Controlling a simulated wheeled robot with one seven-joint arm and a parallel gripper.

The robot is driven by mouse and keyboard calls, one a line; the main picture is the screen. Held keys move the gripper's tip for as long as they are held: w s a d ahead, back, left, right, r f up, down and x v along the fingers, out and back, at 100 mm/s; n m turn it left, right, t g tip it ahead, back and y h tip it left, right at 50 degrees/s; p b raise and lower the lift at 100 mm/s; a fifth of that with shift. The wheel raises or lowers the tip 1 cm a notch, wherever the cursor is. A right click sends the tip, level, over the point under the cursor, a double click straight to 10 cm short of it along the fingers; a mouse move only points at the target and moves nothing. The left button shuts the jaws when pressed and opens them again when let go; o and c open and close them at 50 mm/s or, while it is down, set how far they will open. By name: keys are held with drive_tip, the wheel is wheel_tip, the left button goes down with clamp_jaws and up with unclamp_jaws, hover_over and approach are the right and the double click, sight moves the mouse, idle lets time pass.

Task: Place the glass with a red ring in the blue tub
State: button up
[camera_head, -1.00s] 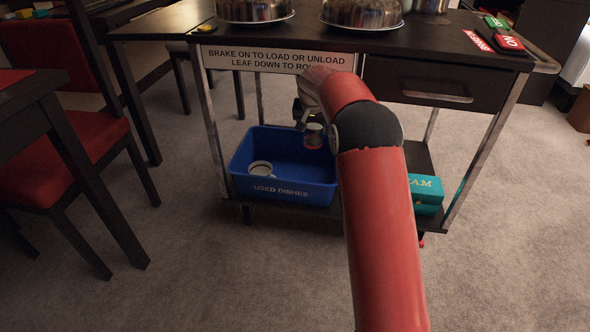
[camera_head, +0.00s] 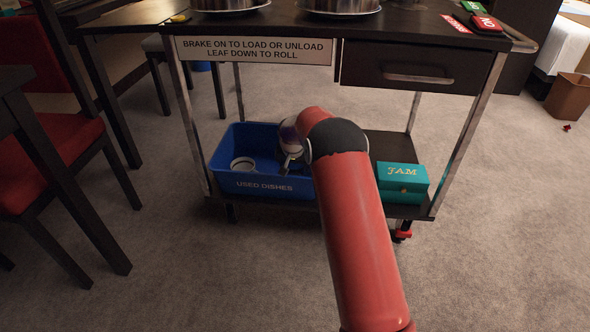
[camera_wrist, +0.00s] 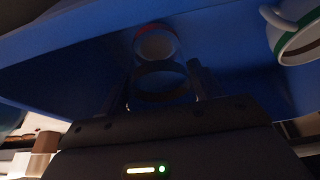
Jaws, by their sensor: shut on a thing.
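The glass with a red ring (camera_wrist: 155,45) shows in the wrist view between the two fingers of my gripper (camera_wrist: 163,85). My gripper is shut on it. The blue tub (camera_head: 262,187), marked "USED DISHES", stands on the cart's lower shelf. Its blue inside fills much of the wrist view (camera_wrist: 75,55), around and beyond the glass. In the head view my gripper (camera_head: 290,163) is low over the tub's right part, and my arm hides the glass there. I cannot tell whether the glass touches the tub's floor.
A white cup (camera_head: 242,164) sits in the tub's left part; it also shows in the wrist view (camera_wrist: 297,40). A teal JAM box (camera_head: 402,183) is on the shelf right of the tub. The cart's top (camera_head: 290,20) and drawer (camera_head: 415,68) overhang the shelf.

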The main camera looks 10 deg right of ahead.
drive_tip(key=shift+f, duration=0.5)
drive_tip(key=shift+f, duration=0.2)
drive_tip(key=o, duration=1.1)
drive_tip(key=shift+r, duration=0.1)
